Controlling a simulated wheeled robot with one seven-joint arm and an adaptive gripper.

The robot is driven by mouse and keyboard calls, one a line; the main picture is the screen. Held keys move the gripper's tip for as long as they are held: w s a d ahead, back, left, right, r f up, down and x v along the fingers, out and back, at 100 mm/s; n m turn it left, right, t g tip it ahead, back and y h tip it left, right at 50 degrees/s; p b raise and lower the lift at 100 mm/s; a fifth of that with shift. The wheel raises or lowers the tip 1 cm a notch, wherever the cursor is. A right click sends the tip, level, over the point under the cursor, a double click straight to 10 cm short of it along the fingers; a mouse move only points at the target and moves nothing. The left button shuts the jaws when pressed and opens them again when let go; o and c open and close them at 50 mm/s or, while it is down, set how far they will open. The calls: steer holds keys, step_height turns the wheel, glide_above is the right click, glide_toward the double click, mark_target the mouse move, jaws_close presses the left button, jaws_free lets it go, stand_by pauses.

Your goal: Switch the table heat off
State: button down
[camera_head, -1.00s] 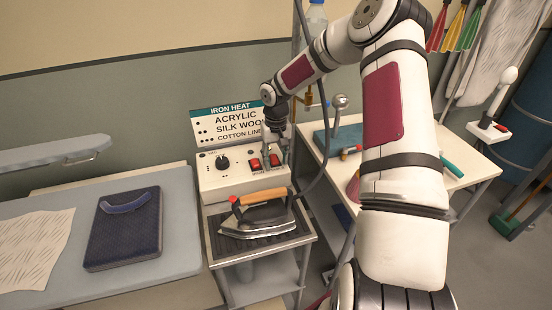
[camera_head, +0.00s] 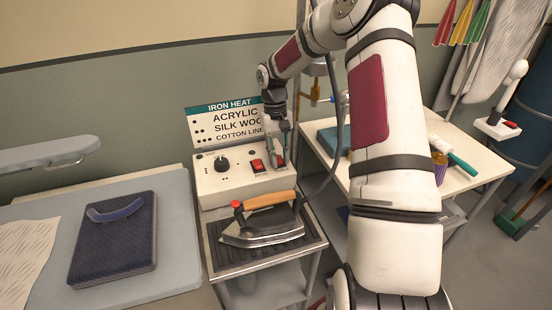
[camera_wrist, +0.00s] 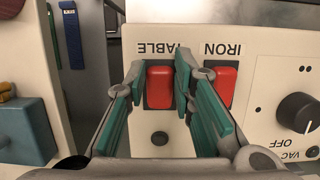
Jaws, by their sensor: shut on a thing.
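The white control box (camera_head: 215,187) stands against the wall, with red rocker switches and a black dial on its front. In the wrist view the panel appears upside down. The red switch under the label TABLE (camera_wrist: 160,84) sits between the teal-padded fingers of my gripper (camera_wrist: 160,88), which are closed in on its two sides. The red IRON switch (camera_wrist: 222,86) is just right of the right finger; it also shows in the head view (camera_head: 257,166). In the head view my gripper (camera_head: 277,158) is at the box's right end and partly hides the table switch.
The iron (camera_head: 262,225) with a wooden handle rests on a dark ribbed mat in front of the box. The black dial (camera_wrist: 297,112) is beside the switches.

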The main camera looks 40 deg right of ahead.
steer(key=c, duration=1.4)
jaws_free()
steer(key=shift+o, duration=0.2)
steer(key=v, duration=1.2)
steer(key=shift+r, duration=0.1)
